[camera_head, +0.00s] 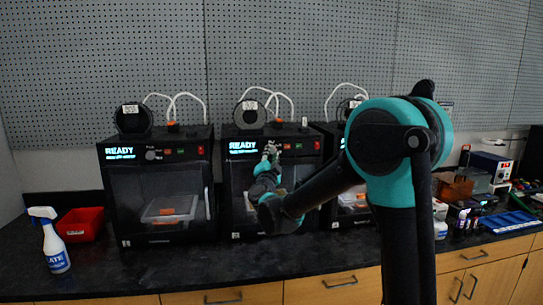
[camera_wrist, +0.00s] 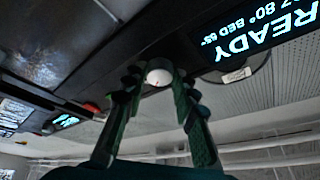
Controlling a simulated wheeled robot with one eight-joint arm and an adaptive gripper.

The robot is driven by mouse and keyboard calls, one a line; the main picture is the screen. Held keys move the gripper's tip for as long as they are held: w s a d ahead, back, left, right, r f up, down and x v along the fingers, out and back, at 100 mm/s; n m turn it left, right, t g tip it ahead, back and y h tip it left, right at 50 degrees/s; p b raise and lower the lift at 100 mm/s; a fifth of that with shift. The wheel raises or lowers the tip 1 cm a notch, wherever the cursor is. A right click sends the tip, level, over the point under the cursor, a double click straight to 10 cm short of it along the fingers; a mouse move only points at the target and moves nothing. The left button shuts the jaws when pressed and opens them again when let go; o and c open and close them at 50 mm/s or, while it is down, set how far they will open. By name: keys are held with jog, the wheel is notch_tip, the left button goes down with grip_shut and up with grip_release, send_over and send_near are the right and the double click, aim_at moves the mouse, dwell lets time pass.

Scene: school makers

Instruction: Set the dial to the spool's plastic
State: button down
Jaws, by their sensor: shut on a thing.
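The middle printer (camera_head: 229,200) has a lit screen (camera_head: 243,147) reading READY, which shows upside down in the wrist view (camera_wrist: 262,32). My gripper (camera_head: 271,149) is at this printer's front panel, right of the screen. In the wrist view my gripper's fingers (camera_wrist: 157,80) are shut on a round dial (camera_wrist: 158,77) with a pale face, one finger on each side. The dial is hidden behind my gripper in the head view. A dark spool (camera_head: 248,115) with a white label stands on this printer; the label's print is too small to read.
Similar printers stand left (camera_head: 160,190) and right (camera_head: 350,208), the right one partly behind my arm. A spray bottle (camera_head: 51,241) and red bin (camera_head: 82,224) stand at the left. Tools and boxes crowd the right end. The counter front (camera_head: 180,265) is clear.

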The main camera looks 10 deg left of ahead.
jog(key=c, duration=1.2)
grip_release()
